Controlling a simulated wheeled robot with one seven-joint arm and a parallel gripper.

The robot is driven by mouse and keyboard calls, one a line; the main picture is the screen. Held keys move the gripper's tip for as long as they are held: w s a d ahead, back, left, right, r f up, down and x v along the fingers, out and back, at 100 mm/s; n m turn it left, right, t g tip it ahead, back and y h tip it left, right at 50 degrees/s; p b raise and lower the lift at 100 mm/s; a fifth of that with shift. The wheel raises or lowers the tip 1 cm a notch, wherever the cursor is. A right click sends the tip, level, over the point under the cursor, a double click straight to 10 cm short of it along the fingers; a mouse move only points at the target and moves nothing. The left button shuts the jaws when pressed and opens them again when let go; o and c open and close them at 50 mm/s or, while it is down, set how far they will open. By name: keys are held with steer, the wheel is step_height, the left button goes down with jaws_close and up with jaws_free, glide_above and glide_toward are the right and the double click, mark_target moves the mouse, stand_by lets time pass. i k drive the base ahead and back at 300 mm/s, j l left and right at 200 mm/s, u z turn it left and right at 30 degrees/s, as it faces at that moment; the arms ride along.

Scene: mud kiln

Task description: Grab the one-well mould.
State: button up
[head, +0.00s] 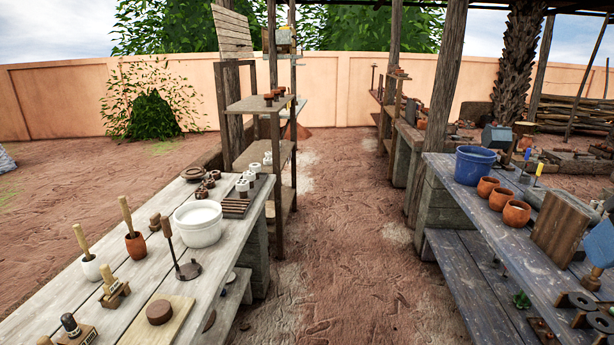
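I cannot make out for certain which thing is the one-well mould. On the left table (140,262), a wooden block with an upright handle (115,290) stands near the left edge. A second block with a dark knob (75,332) stands nearer, partly cut off by the frame. On the right table (455,176), dark pieces with round openings (577,300) lie near the front right. A small slatted brown rack or mould (234,208) sits behind the white bowl (198,222). My gripper is not in view.
A dirt aisle (335,230) runs clear between the two tables. A wooden shelf unit (262,106) stands behind the left table. A blue bucket (475,165) and terracotta pots (501,199) stand on the right table. Posts (440,90) rise beside the aisle.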

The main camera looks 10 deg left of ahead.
mark_target(216, 175)
steer(key=i, duration=1.8)
steer(key=i+u, duration=0.25)
steer(key=i, duration=0.3)
steer(key=i+u, duration=0.25)
steer(key=i, duration=0.25)
steer(key=i+l+u, duration=0.25)
steer(key=i, duration=0.25)
steer(key=i+u, duration=0.15)
steer(key=u, duration=1.1)
